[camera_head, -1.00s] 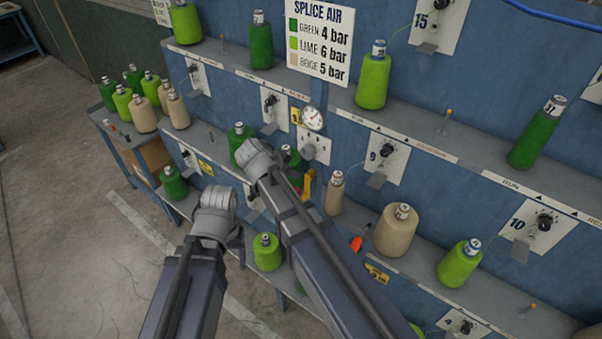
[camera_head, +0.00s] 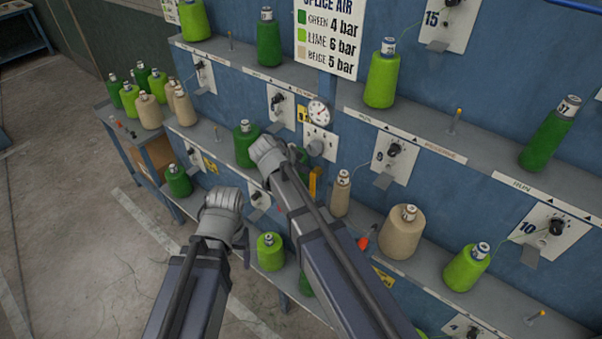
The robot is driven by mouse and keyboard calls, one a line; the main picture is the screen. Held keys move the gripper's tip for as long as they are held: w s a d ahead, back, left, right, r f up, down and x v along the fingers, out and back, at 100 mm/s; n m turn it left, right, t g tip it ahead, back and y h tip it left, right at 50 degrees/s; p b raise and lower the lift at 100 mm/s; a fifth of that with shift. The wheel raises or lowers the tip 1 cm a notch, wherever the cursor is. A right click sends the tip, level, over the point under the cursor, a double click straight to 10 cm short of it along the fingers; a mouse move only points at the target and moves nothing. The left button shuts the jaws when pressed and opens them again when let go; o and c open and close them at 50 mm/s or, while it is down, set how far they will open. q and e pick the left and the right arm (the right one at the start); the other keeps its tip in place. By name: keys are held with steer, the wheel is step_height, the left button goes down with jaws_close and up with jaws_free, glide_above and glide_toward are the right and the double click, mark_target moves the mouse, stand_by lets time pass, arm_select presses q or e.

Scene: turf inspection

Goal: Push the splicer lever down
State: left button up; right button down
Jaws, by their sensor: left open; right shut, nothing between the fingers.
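The splicer lever is hard to pick out. A yellow upright part (camera_head: 315,183) stands on the shelf beside my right arm and may belong to the splicer. Above it a panel carries a round grey knob (camera_head: 316,148) and a pressure gauge (camera_head: 318,112). My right gripper (camera_head: 298,155) is at the shelf just left of these, mostly hidden behind its own arm; it is shut and empty. My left gripper (camera_head: 243,250) is lower left, in front of the shelf edge, mostly hidden by its wrist; it is open and touches nothing that I can see.
The splice air sign (camera_head: 327,38) lists green 4, lime 6, beige 5 bar. A green cone (camera_head: 246,145) stands close to my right wrist; a small beige cone (camera_head: 341,194) and a larger one (camera_head: 402,232) stand to the right. An orange-red item (camera_head: 363,243) lies near. Floor at left is open.

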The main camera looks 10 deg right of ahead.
steer(key=f+b, duration=0.1)
steer(key=f, duration=0.1)
steer(key=f+b, duration=0.4)
steer(key=shift+w+d+f, duration=0.2)
steer(key=shift+w+d, duration=0.05)
steer(key=shift+w, duration=0.1)
steer(key=shift+s+a, duration=0.15)
steer(key=shift+a, duration=0.05)
